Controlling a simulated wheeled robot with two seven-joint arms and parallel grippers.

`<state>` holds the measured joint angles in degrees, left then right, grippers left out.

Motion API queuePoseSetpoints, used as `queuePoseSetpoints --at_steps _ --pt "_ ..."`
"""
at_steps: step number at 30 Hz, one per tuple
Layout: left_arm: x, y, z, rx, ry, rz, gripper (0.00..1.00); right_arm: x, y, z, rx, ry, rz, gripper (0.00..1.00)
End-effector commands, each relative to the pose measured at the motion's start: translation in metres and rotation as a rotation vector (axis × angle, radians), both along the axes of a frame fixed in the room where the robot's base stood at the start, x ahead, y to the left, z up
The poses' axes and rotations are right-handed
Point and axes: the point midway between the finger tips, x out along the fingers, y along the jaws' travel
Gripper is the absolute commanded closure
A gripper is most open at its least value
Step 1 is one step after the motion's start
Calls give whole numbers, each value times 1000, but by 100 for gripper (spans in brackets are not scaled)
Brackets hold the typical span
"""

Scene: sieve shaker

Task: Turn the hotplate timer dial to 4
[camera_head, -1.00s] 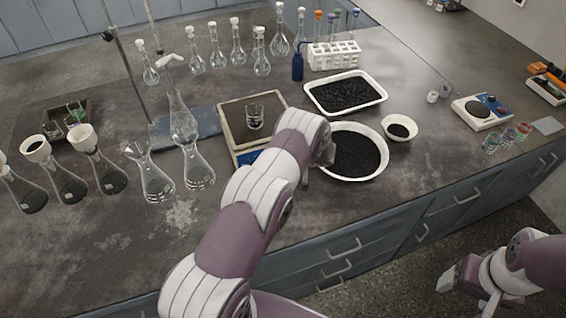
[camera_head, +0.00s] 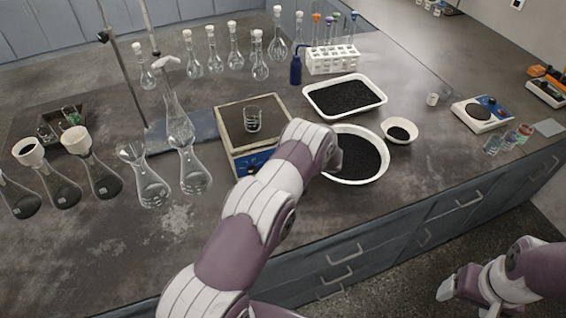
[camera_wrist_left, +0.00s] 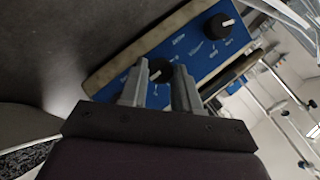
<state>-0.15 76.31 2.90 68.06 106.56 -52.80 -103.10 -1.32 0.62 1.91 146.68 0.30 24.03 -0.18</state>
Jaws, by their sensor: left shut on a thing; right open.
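The hotplate (camera_head: 222,116) stands mid-bench with a glass beaker (camera_head: 252,121) on its dark top. Its blue front panel (camera_head: 245,163) is partly covered by my left arm in the head view. The left wrist view shows the blue panel (camera_wrist_left: 196,62) with two black dials. My left gripper (camera_wrist_left: 160,79) is shut on the nearer dial (camera_wrist_left: 159,67), one finger on each side. The other dial (camera_wrist_left: 218,27) is free, up and to the right. The panel print is too small to read. My right gripper (camera_head: 452,284) is open and empty beyond the bench front.
A white tray (camera_head: 381,98) and a round white bowl (camera_head: 378,173) of black grains stand right of the hotplate. Several glass flasks (camera_head: 150,185) stand close on its left.

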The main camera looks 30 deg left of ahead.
Motion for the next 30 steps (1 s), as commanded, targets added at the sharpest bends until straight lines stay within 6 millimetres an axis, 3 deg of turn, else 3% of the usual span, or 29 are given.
queuePoseSetpoints --at_steps 1,2,3,4,14,24,30 --pt "1 0 1 1 -3 -1 99 0 0 0 0 0 0 24" --pt "1 0 1 1 -3 -1 59 0 0 0 0 0 0 24" --pt "1 0 1 1 -3 -1 46 0 0 0 0 0 0 24" --pt "1 0 1 1 -3 -1 43 0 0 0 0 0 0 24" --pt "0 -5 4 0 -3 -2 43 0 0 -2 0 0 0 24" --pt "-11 -69 55 0 -4 -4 43 0 0 -18 0 0 0 24" --pt "-16 -93 76 0 -1 -2 43 0 0 -22 0 0 0 24"
